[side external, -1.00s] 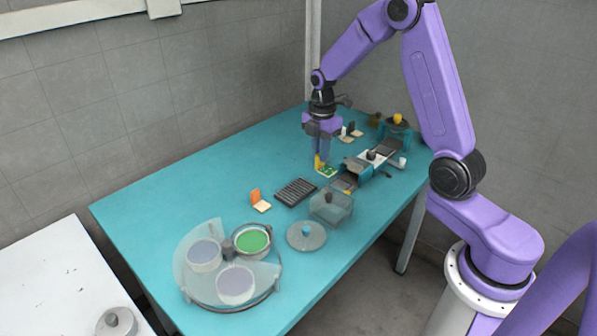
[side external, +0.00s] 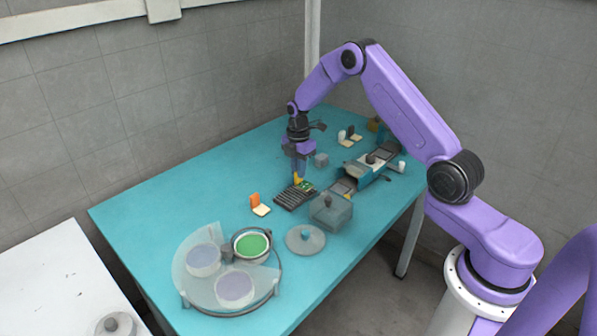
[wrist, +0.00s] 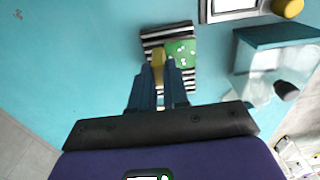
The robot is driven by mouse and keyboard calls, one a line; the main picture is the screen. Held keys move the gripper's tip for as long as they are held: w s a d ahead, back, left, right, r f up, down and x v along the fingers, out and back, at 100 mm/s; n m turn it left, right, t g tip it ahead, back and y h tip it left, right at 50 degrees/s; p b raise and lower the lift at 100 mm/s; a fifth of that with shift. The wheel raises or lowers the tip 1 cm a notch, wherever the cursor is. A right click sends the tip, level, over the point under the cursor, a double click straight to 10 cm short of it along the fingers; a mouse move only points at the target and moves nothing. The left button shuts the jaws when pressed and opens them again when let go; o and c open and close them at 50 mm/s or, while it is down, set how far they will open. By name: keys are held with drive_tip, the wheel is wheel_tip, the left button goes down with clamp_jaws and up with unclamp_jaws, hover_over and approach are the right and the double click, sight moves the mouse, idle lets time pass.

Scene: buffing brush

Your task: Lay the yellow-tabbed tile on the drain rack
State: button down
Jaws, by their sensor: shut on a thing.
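The yellow-tabbed tile (side external: 306,186) is a small green tile with pale specks and an upright yellow tab. My gripper (side external: 299,180) is shut on the yellow tab, and the tile is at the drain rack's far end. The drain rack (side external: 288,199) is a dark slatted rectangle on the teal table. In the wrist view, the green tile (wrist: 181,52) covers the right part of the striped rack (wrist: 152,34), with the fingertips (wrist: 159,66) at the tab. I cannot tell whether the tile touches the slats.
An orange-tabbed tile (side external: 260,208) lies left of the rack. A clear box (side external: 330,212) and a round lid (side external: 305,239) stand to the right and front. A carousel with bowls (side external: 228,267) is at the front left. A teal-and-white device (side external: 367,167) sits behind right.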

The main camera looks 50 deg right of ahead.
drive_tip(key=shift+f, duration=0.6)
drive_tip(key=shift+f, duration=0.15)
drive_tip(key=c, duration=1.1)
unclamp_jaws()
